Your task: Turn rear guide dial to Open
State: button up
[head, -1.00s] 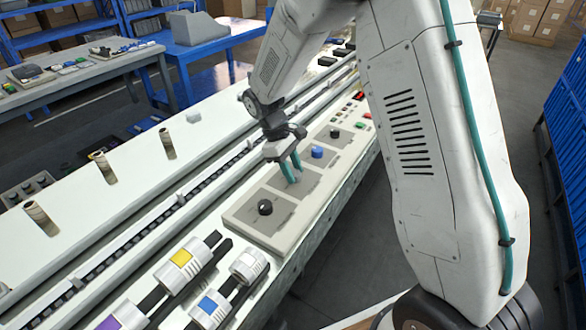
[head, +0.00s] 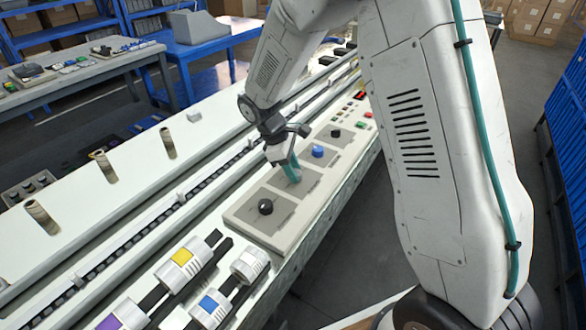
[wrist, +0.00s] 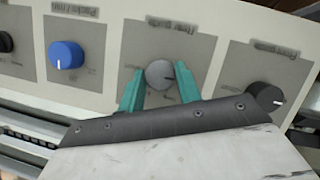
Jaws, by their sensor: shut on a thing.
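The rear guide dial (wrist: 159,74) is a grey round knob on a grey square plate, under a blurred label that seems to read "Rear guide". Its light pointer mark points to the right in the wrist view. The small position words around it are too blurred to read. My gripper (wrist: 160,88) has its two teal fingers on either side of the knob, shut on it. In the head view my gripper (head: 291,174) reaches down to the middle of the control panel (head: 247,236), and its fingers hide the dial there.
A black front guide dial (wrist: 266,97) sits beside the grey one; it also shows in the head view (head: 265,207). A blue knob (wrist: 66,55) is on the other side, with another black knob (head: 335,133) beyond. Coloured buttons (head: 362,115) lie at the panel's far end.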

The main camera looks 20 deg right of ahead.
jog(key=o, duration=1)
jog(key=shift+c, duration=0.2)
jog(key=shift+r, duration=0.1)
jog(key=v, duration=0.7)
jog(key=shift+a+r, duration=0.2)
jog(key=shift+r, duration=0.05)
jog(key=shift+w, duration=0.1)
